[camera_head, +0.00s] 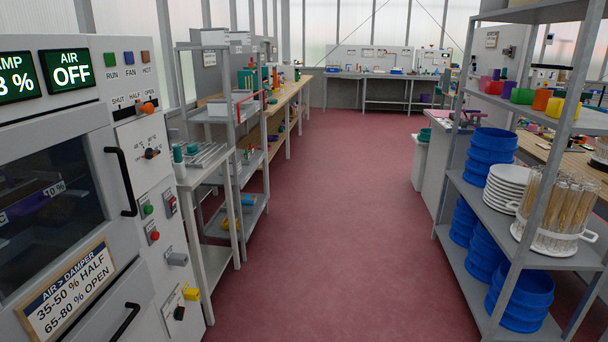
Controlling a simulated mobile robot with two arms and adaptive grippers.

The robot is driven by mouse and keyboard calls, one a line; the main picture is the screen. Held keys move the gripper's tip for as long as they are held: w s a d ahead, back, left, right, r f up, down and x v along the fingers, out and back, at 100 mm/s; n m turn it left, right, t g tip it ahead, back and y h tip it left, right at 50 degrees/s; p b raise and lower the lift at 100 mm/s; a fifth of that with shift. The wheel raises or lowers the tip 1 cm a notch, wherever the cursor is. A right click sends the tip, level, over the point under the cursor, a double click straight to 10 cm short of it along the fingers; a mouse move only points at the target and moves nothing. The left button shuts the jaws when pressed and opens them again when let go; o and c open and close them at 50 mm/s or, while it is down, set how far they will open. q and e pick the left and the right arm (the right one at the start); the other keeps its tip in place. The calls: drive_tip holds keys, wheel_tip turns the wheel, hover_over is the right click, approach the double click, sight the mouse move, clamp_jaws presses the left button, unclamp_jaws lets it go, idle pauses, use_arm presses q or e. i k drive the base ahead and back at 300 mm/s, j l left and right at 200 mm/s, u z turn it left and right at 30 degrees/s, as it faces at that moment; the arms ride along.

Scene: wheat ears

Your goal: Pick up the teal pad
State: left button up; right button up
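I cannot make out a clear teal pad in the head view. Small teal cylinders (178,153) stand on the grey bench at the left, beside a slatted rack (207,156). A teal block-like thing (245,80) shows farther back near the left workbench, too small to identify. A teal-green round thing (425,135) sits on a white stand at the right of the aisle. Neither of my grippers is in view.
A dryer cabinet (52,130) with handles fills the near left. A metal shelf (484,206) with blue tubs (491,150), white plates (507,186) and a rack of wheat ears (552,210) stands at the right. The red floor (310,210) between is clear, leading to back benches (375,75).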

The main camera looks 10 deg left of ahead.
sight(192, 152)
drive_tip(key=i+u, duration=0.2)
drive_tip(key=i, duration=0.3)
drive_tip(key=i+l+u, duration=0.2)
drive_tip(key=i, duration=0.3)
drive_tip(key=i+l+u, duration=0.25)
drive_tip(key=i, duration=0.2)
drive_tip(key=i+l+u, duration=0.2)
drive_tip(key=i, duration=0.3)
drive_tip(key=l, duration=0.1)
